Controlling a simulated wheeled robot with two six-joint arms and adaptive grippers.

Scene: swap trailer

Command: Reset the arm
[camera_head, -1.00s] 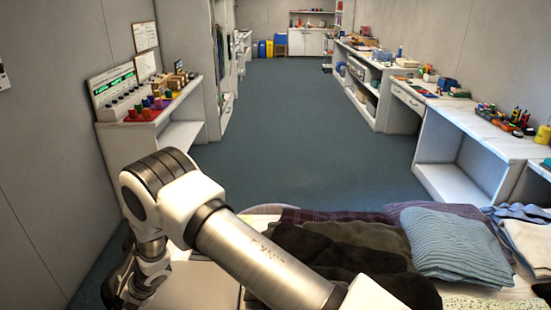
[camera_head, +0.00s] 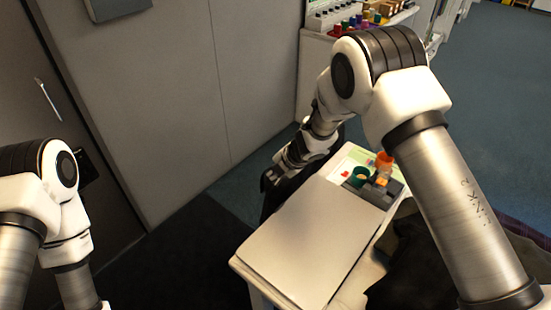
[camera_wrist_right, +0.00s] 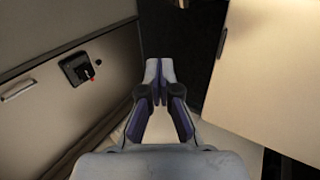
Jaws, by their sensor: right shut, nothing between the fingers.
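My right arm bends down across the head view, and its dark right gripper (camera_head: 271,179) hangs beside the far left edge of a pale table (camera_head: 310,240). The right wrist view shows this gripper (camera_wrist_right: 158,82) from behind, with its fingers together and nothing between them. It points down at the gap between the wall and the pale board edge. My left arm shows at the left of the head view, but its gripper is out of the picture.
A grey tray (camera_head: 372,190) with a green cup and orange items sits at the table's far end. A grey wall (camera_head: 190,90) and dark door (camera_head: 50,110) stand to the left. Dark cloth (camera_head: 420,265) lies right of the table.

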